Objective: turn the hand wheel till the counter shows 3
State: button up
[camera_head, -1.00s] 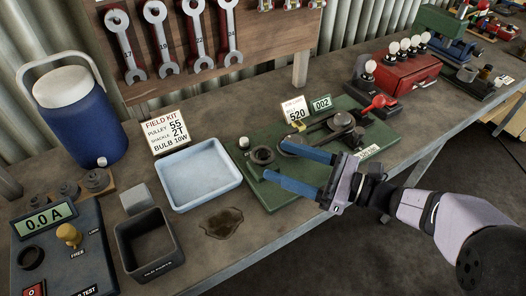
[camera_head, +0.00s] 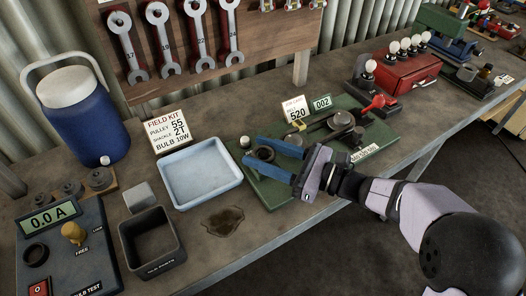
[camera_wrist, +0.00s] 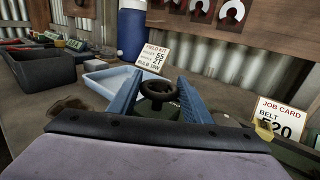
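The hand wheel (camera_head: 264,154) is a small dark ring on the green plate (camera_head: 282,193). In the wrist view the hand wheel (camera_wrist: 158,88) sits between the two blue fingers. My gripper (camera_head: 254,150) is drawn in around the wheel, a finger on each side, and looks shut on it; exact contact is hard to see. The wrist view also shows my gripper (camera_wrist: 160,80). The counter (camera_head: 322,102), a small green sign behind the plate, reads 002.
A job card (camera_head: 295,109) stands left of the counter. A pale blue tray (camera_head: 201,204), a dark parts bin (camera_head: 150,247) and an oil stain (camera_head: 222,220) are to the left.

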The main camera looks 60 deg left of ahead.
jog(key=shift+g, duration=0.3)
jog(key=shift+c, duration=0.4)
jog(key=shift+n+g+h, duration=0.6)
jog(key=shift+n, duration=0.1)
jog(key=o, duration=1.1)
jog(key=shift+c, duration=0.2)
jog(key=shift+w, duration=0.1)
jog(key=shift+b+v, duration=0.85)
jog(key=shift+v, duration=2.75)
